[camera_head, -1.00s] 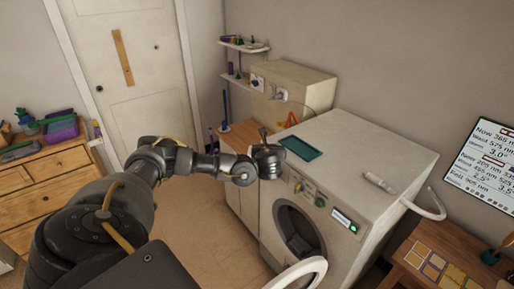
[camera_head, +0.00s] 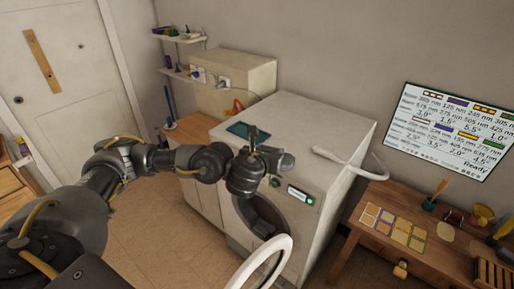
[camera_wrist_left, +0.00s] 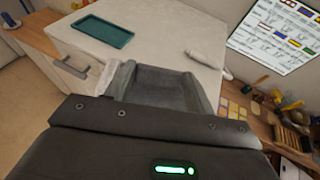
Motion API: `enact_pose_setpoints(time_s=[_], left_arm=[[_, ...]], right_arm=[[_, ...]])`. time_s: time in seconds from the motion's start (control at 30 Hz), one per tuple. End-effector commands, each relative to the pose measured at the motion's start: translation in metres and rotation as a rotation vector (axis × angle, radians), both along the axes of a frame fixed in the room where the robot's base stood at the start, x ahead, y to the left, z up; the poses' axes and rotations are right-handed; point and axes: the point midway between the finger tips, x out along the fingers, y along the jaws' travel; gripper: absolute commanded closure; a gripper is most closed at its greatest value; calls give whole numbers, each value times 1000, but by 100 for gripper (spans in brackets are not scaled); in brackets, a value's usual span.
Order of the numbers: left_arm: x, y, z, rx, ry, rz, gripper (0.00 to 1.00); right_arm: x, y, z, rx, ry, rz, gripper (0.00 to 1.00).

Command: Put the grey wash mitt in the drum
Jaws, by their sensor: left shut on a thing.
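The white washing machine (camera_head: 325,135) stands with its round door (camera_head: 262,262) swung open toward me. My left gripper (camera_head: 268,160) is in front of the control panel, above the drum opening. It is shut on a soft grey thing, which looks like the grey wash mitt (camera_wrist_left: 160,84) between the fingers in the left wrist view. The mitt's full shape is hard to tell. My right gripper is not in view.
A teal tray (camera_head: 248,131) lies on the machine top, with a white hose (camera_head: 345,158) at its right. A wooden table (camera_head: 420,240) with colored cards is at the right, under a wall screen (camera_head: 450,130).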

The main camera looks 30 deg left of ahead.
Motion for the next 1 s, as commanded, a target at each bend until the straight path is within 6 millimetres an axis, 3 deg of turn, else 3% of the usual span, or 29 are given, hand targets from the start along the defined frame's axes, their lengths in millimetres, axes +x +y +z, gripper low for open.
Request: enact_pose_setpoints(time_s=[0.17, 0.3, 0.4, 0.6, 1.0], left_arm=[[-17, -25, -12, -10, 7, -69, 73], [-33, -40, -36, -15, 8, -121, 73], [-41, -44, -57, -9, 4, -141, 73], [-49, -45, -84, -2, 1, -156, 73], [-51, -46, -89, 1, 0, -162, 73]], right_arm=[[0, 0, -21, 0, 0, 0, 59], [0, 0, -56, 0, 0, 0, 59], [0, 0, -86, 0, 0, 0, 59], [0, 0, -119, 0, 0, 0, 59], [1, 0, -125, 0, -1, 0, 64]])
